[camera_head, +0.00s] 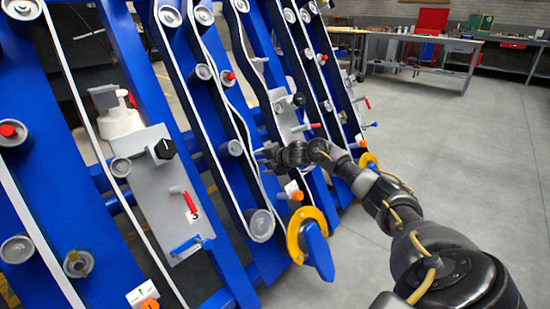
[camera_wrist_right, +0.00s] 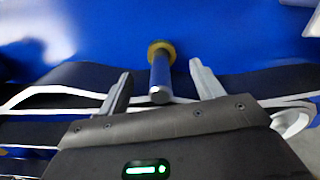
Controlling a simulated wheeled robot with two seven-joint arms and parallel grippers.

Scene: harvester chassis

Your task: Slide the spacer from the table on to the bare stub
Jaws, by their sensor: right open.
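My right gripper (camera_head: 266,156) is at the blue harvester panel in the head view, small and partly lost against the belts. In the right wrist view my right gripper (camera_wrist_right: 161,68) is open, its two grey fingers apart. A grey metal stub (camera_wrist_right: 160,80) points out from the blue panel between the fingers, with a gap on each side. A brass-yellow ring (camera_wrist_right: 160,48) sits around the stub's far end, at the panel. I cannot tell if this ring is the spacer. No loose spacer can be made out on the tables. My left gripper is not in view.
Blue chassis plates (camera_head: 150,90) with white-edged belts and several grey rollers fill the left. A grey plate (camera_head: 160,200) carries red and blue handles. A yellow ring with a blue lever (camera_head: 316,245) sticks out low. A grey workbench (camera_head: 415,41) stands far back; the right-hand floor is clear.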

